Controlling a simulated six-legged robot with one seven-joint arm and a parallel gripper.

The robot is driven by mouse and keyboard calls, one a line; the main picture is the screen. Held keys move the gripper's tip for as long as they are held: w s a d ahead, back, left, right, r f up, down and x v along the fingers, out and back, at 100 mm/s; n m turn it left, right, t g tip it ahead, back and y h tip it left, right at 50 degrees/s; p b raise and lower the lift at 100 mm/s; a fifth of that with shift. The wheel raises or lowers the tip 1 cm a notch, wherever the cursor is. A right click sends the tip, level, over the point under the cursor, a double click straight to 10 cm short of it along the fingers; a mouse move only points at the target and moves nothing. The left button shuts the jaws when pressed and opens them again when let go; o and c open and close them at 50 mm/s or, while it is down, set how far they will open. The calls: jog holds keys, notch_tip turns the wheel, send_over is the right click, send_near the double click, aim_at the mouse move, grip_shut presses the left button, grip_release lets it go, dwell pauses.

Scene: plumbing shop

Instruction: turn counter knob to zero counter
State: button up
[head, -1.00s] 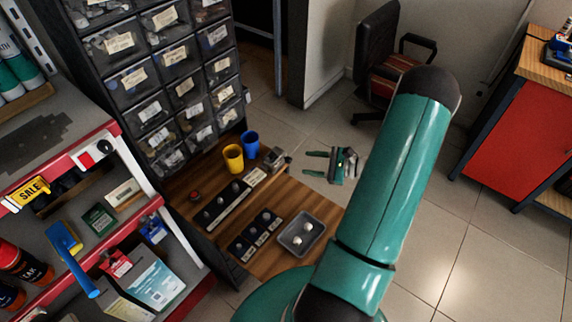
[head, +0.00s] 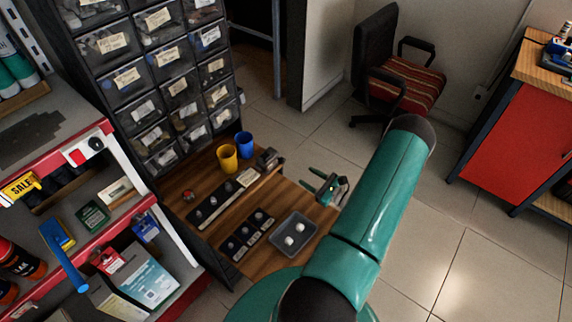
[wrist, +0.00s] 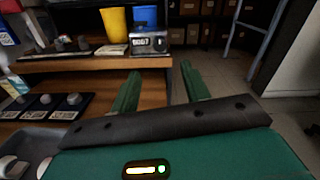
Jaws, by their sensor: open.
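The counter (wrist: 148,42) is a small dark box with a light number display, which seems to read 0007. It stands at the right end of the raised wooden shelf, and shows small in the head view (head: 267,158). I cannot make out its knob clearly in either view. My gripper (head: 306,177) is open and empty, to the lower right of the counter in the head view. In the wrist view its two green fingers (wrist: 160,70) point forward, with the counter ahead between them and apart from them.
A yellow cup (head: 228,158) and a blue cup (head: 245,145) stand beside the counter. Knob panels (head: 247,236) and a grey tray (head: 273,243) with white pieces lie on the wooden bench. Drawer bins rise behind. Open floor lies to the right.

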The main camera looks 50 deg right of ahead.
aim_at(284, 162)
jog(key=w, duration=0.7)
jog(key=w+a, duration=0.1)
jog(key=w, duration=0.2)
jog(key=shift+w, duration=0.3)
jog(key=c, duration=1)
